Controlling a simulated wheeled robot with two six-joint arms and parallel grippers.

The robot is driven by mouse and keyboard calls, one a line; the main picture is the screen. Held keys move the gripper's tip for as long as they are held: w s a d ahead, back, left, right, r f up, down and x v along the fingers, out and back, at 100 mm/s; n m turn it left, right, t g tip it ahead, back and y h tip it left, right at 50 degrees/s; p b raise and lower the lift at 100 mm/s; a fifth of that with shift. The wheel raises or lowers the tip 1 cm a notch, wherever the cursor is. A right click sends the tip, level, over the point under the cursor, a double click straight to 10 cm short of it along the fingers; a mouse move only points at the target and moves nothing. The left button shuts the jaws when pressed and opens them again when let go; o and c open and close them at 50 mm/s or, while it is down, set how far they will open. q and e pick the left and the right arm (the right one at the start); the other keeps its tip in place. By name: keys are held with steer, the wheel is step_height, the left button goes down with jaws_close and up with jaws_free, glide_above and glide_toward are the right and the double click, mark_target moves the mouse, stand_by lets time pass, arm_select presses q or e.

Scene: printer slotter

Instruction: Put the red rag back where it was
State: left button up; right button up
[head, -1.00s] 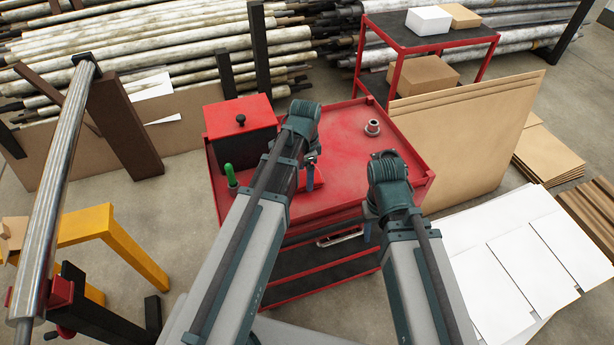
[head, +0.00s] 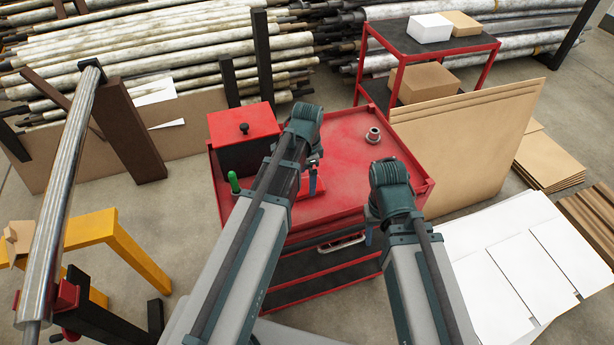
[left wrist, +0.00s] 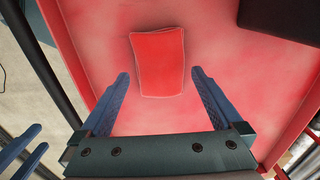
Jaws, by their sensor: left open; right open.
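The red rag (left wrist: 158,62) lies flat on the red tray top of the cart in the left wrist view, a small folded rectangle. In the head view the rag (head: 303,187) shows only in part, beside my left arm. My left gripper (left wrist: 157,74) is open, with its two blue fingers apart and pointing toward the rag. The rag lies between and just beyond the fingertips, and it is not gripped. In the head view my left gripper (head: 313,181) is mostly hidden by its arm. My right gripper (head: 368,235) is open and empty by the cart's front edge.
The red cart top (head: 345,150) has a raised rim. A red-lidded black box (head: 243,135), a green-handled tool (head: 234,182) and a metal ring (head: 373,135) stand on it. Cardboard sheets (head: 465,145) lean at its right. A metal roller (head: 60,190) stands at left.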

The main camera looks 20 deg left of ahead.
mark_target(307, 185)
arm_select(q)
step_height(307, 185, up, 10)
steer(key=p, duration=0.9)
steer(key=s+d+n+y, duration=0.1)
steer(key=s+d+n, duration=0.6)
steer(key=s+d, duration=0.3)
steer(key=s, duration=0.4)
steer(key=shift+s+d, duration=0.2)
steer(key=shift+d, duration=0.05)
